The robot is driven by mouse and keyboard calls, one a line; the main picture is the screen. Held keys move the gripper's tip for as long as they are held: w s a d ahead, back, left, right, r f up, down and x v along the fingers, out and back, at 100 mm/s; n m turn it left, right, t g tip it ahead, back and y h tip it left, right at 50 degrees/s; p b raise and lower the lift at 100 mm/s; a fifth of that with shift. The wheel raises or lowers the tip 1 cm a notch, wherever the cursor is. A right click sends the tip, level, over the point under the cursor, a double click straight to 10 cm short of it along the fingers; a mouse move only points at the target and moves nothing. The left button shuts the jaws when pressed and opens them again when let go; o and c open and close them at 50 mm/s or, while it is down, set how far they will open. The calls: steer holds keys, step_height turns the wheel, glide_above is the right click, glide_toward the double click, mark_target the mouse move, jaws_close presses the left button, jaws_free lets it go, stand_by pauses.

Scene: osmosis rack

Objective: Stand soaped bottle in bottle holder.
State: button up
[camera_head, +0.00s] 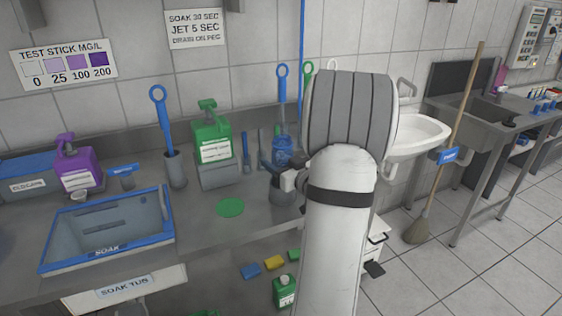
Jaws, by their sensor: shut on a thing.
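A blue bottle (283,147) shows at the back of the counter, just above my gripper, with its lower part hidden by the gripper. My gripper (277,168) is small and dark in this view, partly covered by my own arm. It is shut, apparently on the blue bottle; the contact itself is too small to see clearly. A grey round cup-like holder (283,192) is directly below the gripper on the counter. I cannot tell whether the bottle touches it. Which thing is the bottle holder is not labelled.
A green pump bottle (211,135) stands in a grey box, with a brush in a grey holder (175,170) to its left. The soak tub (165,232) and purple bottle (76,165) are farther left. A green disc (230,207) lies on the counter. A white basin (420,132) is right.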

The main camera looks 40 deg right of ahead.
steer(key=shift+f+b, duration=0.3)
stand_by(0.5)
steer(key=o, duration=1.5)
steer(key=shift+w, duration=0.1)
steer(key=s, duration=1)
steer(key=shift+d, duration=0.15)
stand_by(0.7)
